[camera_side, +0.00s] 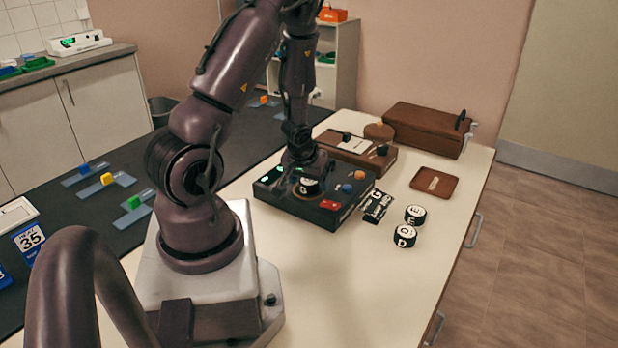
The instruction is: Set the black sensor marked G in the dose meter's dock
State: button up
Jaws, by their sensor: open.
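The dose meter (322,215) is a black box on the white table, with green lit displays and orange, blue and red controls. A black sensor (307,187) with a white marked face sits at the round spot on its top; its letter is too small to read surely. My gripper (304,174) is right over this sensor; its fingers are hard to make out against the dark meter. A black-and-white piece (376,205) that seems to bear a G lies at the meter's right side. Two black round sensors, seemingly marked E (415,215) and D (404,237), stand to the right.
A brown device (352,149) with black knobs stands behind the meter. A brown case (425,128) and a small brown tray (435,183) are at the back right. The table's front right is clear. A dark counter (105,215) with coloured blocks lies left.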

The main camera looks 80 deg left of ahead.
jog(key=shift+r, duration=0.15)
jog(key=v, duration=1.2)
jog(key=w+d+r+m+t, duration=0.2)
jog(key=w+d+r+m, duration=0.3)
jog(key=d+r, duration=0.5)
jog(key=s+d+r+m+h, duration=0.1)
jog(key=s+d+r+m, duration=0.1)
jog(key=d, duration=0.4)
jog(key=s+d+r+m+t+h, duration=0.1)
jog(key=s+d+r+m+h, duration=0.1)
jog(key=d, duration=0.5)
notch_tip(320, 180, up, 4)
jog(key=shift+s+d+f+m+h, duration=0.15)
jog(key=shift+s+m+h, duration=0.25)
jog(key=shift+m, duration=0.7)
jog(key=shift+c, duration=0.3)
